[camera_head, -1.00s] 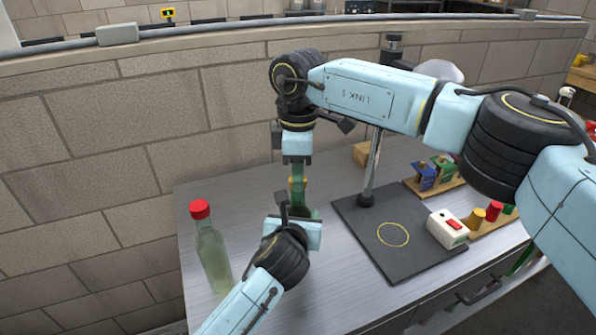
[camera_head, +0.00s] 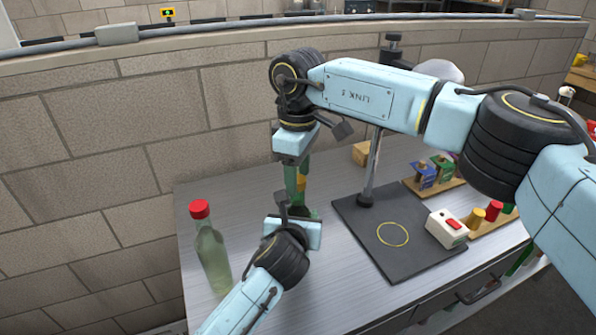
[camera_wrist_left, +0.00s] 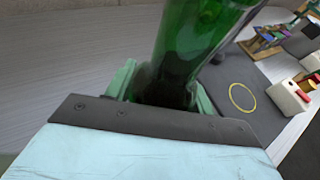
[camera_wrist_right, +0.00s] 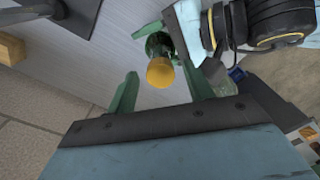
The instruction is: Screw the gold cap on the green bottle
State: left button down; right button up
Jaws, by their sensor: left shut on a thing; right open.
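The green bottle (camera_wrist_left: 200,40) is held by my left gripper (camera_wrist_left: 165,90), whose jaws are shut around it. The gold cap (camera_wrist_right: 160,72) sits at the bottle's top end in the right wrist view; how tightly it is seated cannot be told. It also shows in the head view (camera_head: 301,183). My right gripper (camera_wrist_right: 165,85) is open, with its green fingers on either side of the cap and apart from it. In the head view my right gripper (camera_head: 297,170) points down from above my left gripper (camera_head: 293,212). Much of the bottle is hidden there.
A clear bottle with a red top (camera_head: 211,250) stands at the bench's left. A dark mat (camera_head: 365,250) with a yellow ring and a metal post lies right of my grippers. A white box with a red button (camera_head: 447,228) and racks of coloured pieces (camera_head: 434,183) stand further right.

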jog(key=shift+r, duration=0.1)
jog(key=shift+r, duration=2.15)
jog(key=shift+c, duration=0.3)
